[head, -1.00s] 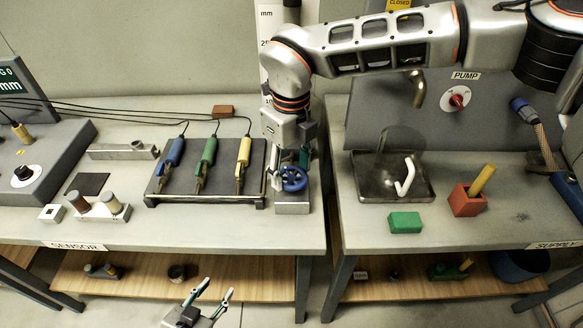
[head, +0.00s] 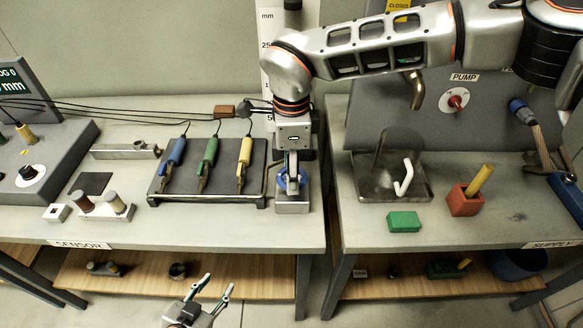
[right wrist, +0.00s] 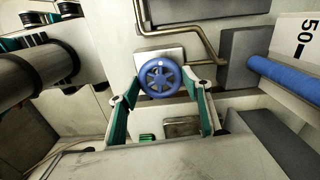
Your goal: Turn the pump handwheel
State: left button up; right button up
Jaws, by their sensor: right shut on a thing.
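The blue handwheel (head: 281,183) sits on a small pale metal block (head: 292,207) at the right end of the left bench. It is mostly hidden behind my right gripper (head: 292,180) in the head view. In the right wrist view the spoked handwheel (right wrist: 160,76) shows whole, between the two teal-padded fingers of my right gripper (right wrist: 161,82). The fingers are shut on its rim from both sides. My left gripper (head: 217,285) is open and empty, low in front of the left bench.
A dark rack (head: 170,190) with blue, green and yellow probes stands left of the handwheel. A white gauge column rises behind my right wrist. A gap separates the right bench, which holds a metal tray (head: 420,192), green block (head: 404,222) and red holder (head: 464,203).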

jog(key=shift+n, duration=0.7)
jog(key=o, duration=1.1)
notch_tip(320, 180, up, 12)
dwell(0.3)
